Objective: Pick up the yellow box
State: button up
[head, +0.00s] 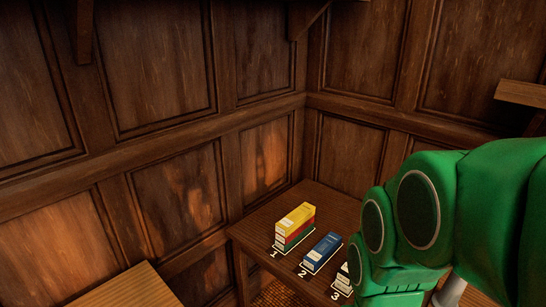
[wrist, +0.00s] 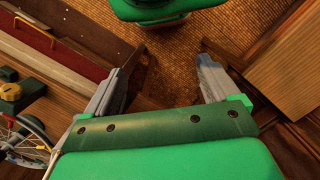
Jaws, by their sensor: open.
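The yellow box (head: 296,217) lies on top of a stack at the spot marked 1 on a small wooden table (head: 265,219) in the corner. A red box (head: 295,232) and a green box (head: 296,241) show beneath it. In the wrist view my gripper (wrist: 170,55) is open, with nothing between its two grey fingers. It points toward a brown woven floor, and the yellow box from the table does not show there. In the head view my green arm is at the right, beside the table; the fingers are not visible.
A blue box (head: 322,252) lies at mark 2. A whitish box (head: 344,278) at mark 3 is partly hidden by my arm. Panelled walls (head: 165,120) close the corner behind the table. Another wooden surface (head: 125,290) is at the lower left. A spoked wheel (wrist: 28,140) shows in the wrist view.

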jog(key=w+r+m, duration=0.1)
jog(key=w+r, duration=0.1)
jog(key=w, duration=0.8)
jog(key=w+r+m, duration=0.2)
jog(key=w, duration=0.9)
jog(key=m+t, duration=0.2)
jog(key=m, duration=0.4)
send_over(296, 215)
jog(key=f, duration=2.1)
jog(key=shift+s+d+f, duration=0.15)
jog(key=shift+s+d, duration=0.1)
jog(key=shift+d, duration=0.15)
jog(key=shift+w+f, duration=0.4)
jog(key=shift+f, duration=0.2)
jog(key=shift+s+a+f, duration=0.1)
jog(key=shift+a+f, duration=0.1)
jog(key=shift+f, duration=1.75)
jog(key=shift+s+a+f, duration=0.1)
jog(key=shift+a+f, duration=0.05)
jog(key=shift+f, duration=1.75)
jog(key=shift+c, duration=0.3)
jog(key=c, duration=1.2)
